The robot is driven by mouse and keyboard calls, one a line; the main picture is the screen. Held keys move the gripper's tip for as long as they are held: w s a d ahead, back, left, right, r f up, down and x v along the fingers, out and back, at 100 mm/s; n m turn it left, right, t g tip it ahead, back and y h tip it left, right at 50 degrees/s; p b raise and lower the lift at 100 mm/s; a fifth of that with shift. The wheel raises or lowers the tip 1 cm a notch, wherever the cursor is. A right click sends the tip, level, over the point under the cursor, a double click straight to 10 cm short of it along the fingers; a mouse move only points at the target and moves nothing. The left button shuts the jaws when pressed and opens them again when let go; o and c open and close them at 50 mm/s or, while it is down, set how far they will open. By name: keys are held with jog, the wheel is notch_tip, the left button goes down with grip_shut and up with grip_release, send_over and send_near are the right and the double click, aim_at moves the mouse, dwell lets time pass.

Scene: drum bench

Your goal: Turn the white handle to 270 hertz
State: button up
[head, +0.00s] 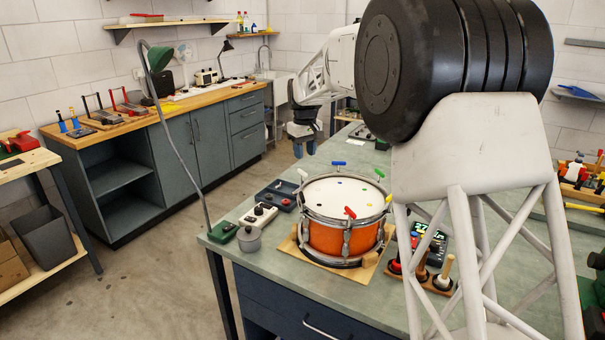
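An orange drum (325,237) with a pale head stands on a wooden base on the green bench. Coloured handles stand around its rim. The white handle (302,174) is at the rim's left side. Blue (339,163) and green (379,172) handles are at the back, red (349,212) at the front and yellow (388,198) at the right. A dark device with a lit green display (420,228) is partly hidden behind my arm, and I cannot read its number. My gripper (304,148) hangs beyond and above the drum, apart from the handles. Its fingers are too small to judge.
A grey lidded pot (249,238), a pale box with knobs (258,215) and a dark tray (276,195) lie left of the drum. A lamp with a tall curved stem (177,130) rises at the bench's left edge. A wooden tool rack (428,283) stands right.

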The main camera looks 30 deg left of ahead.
aim_at(302, 171)
jog(key=shift+a+f, duration=0.15)
jog(key=shift+a, duration=0.3)
jog(key=shift+f, duration=0.15)
jog(key=shift+f, duration=3.75)
grip_shut()
